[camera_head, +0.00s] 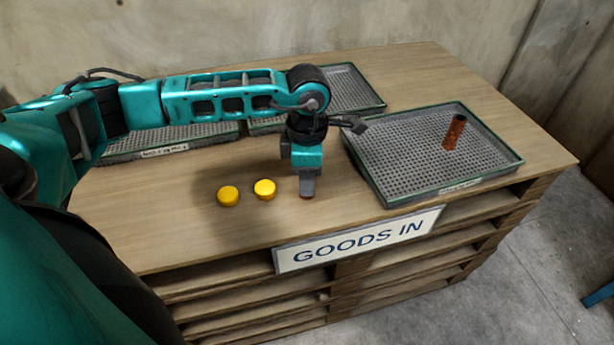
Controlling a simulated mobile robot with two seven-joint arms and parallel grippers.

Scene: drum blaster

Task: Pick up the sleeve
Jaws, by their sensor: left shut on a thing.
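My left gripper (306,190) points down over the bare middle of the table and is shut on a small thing. Only a thin reddish-brown edge of that thing shows under the fingertips, its colour close to that of the tube in the tray; the fingers hide the rest. I cannot tell for sure that it is a sleeve, or whether it touches the table. My right gripper is not in view.
Two yellow round pieces, one (228,196) and another (265,189), lie left of my left gripper on the wooden table (160,235). More mesh trays lie behind, partly covered by my arm. A "GOODS IN" sign (358,240) hangs on the front edge.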

